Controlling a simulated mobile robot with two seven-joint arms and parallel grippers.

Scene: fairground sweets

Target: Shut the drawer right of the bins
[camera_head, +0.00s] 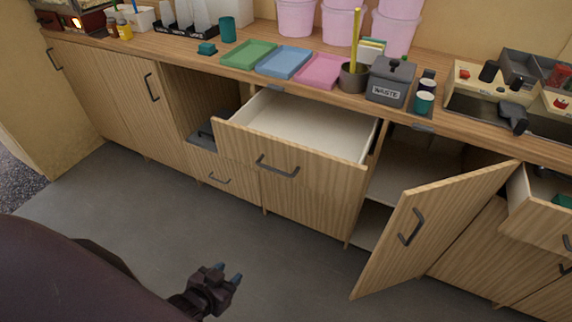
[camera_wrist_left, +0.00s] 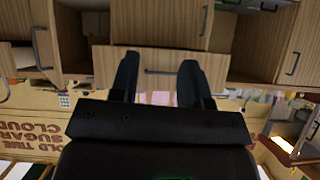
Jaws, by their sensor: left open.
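A wide wooden drawer (camera_head: 293,148) with a dark bar handle stands pulled out below the middle of the counter; its pale inside looks empty. A second drawer (camera_head: 541,212) stands open at the far right, with a green thing inside, partly cut off by the frame. I cannot tell which containers are the bins; pink tubs (camera_head: 296,18) stand at the back of the counter. My left gripper (camera_head: 232,275) is open and empty, low in front of the cabinets and apart from both drawers. Its fingers show in the left wrist view (camera_wrist_left: 157,80). My right gripper is not in view.
A cabinet door (camera_head: 434,228) hangs open between the two drawers, jutting into the floor space. The counter (camera_head: 253,78) holds coloured trays, a pot, and a grey waste bin (camera_head: 390,82). The grey floor (camera_head: 130,195) before the left cabinets is clear.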

